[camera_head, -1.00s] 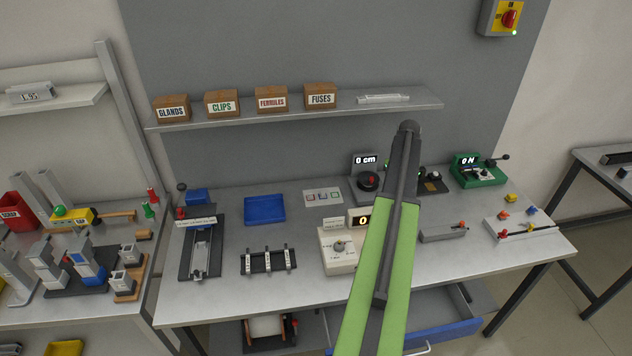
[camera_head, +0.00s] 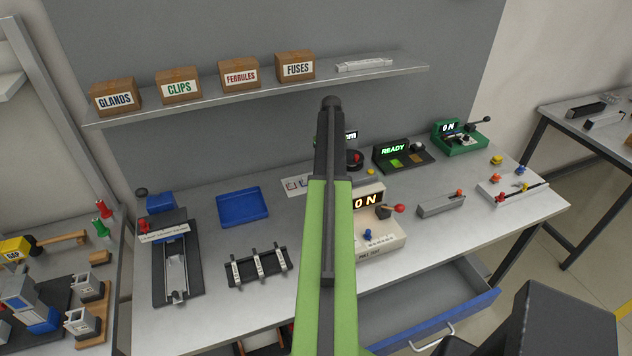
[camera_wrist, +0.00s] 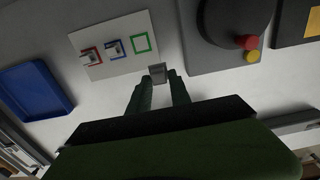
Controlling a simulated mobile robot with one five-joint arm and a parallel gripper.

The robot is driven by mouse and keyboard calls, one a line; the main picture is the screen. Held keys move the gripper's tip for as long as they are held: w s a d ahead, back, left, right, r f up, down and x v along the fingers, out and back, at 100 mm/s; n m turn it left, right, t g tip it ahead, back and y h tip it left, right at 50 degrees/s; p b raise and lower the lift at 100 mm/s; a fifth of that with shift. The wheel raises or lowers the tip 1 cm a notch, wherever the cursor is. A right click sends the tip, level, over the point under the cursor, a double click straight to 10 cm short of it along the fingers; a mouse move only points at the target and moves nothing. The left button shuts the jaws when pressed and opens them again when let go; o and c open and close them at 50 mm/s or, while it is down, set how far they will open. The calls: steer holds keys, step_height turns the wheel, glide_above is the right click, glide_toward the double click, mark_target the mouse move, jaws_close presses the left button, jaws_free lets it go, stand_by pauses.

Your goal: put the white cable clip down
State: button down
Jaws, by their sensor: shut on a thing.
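The white cable clip (camera_wrist: 158,72) shows in the wrist view as a small pale grey-white block at the tips of my gripper (camera_wrist: 159,88). The two dark green fingers are shut on it. It is just below the white card (camera_wrist: 100,66), near the green square (camera_wrist: 140,43). I cannot tell whether the clip touches the bench. The red square (camera_wrist: 91,54) and blue square (camera_wrist: 115,49) each have a small object in them; the green square looks empty. In the head view my arm hides the gripper and clip, and the card (camera_head: 297,186) is partly covered.
A blue tray (camera_head: 242,206) lies left of the card; it also shows in the wrist view (camera_wrist: 36,90). A dark round device with red and yellow knobs (camera_wrist: 248,43) stands to the right. A black rack (camera_head: 256,267) is in front. The blue drawer (camera_head: 430,322) is open below.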

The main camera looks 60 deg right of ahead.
steer(key=w+f, duration=0.1)
steer(key=w+f+b, duration=0.1)
steer(key=w, duration=0.1)
steer(key=w+f+b, duration=0.1)
steer(key=w, duration=0.1)
steer(key=shift+d+f, duration=0.1)
steer(key=shift+d, duration=0.05)
step_height(320, 180, down, 4)
steer(key=b, duration=0.4)
steer(key=shift+f, duration=0.2)
steer(key=shift+r, duration=0.25)
steer(key=shift+f, duration=0.25)
steer(key=c, duration=1.2)
jaws_free()
steer(key=shift+r, duration=0.1)
step_height(320, 180, up, 8)
steer(key=p, duration=0.7)
steer(key=shift+p, duration=0.35)
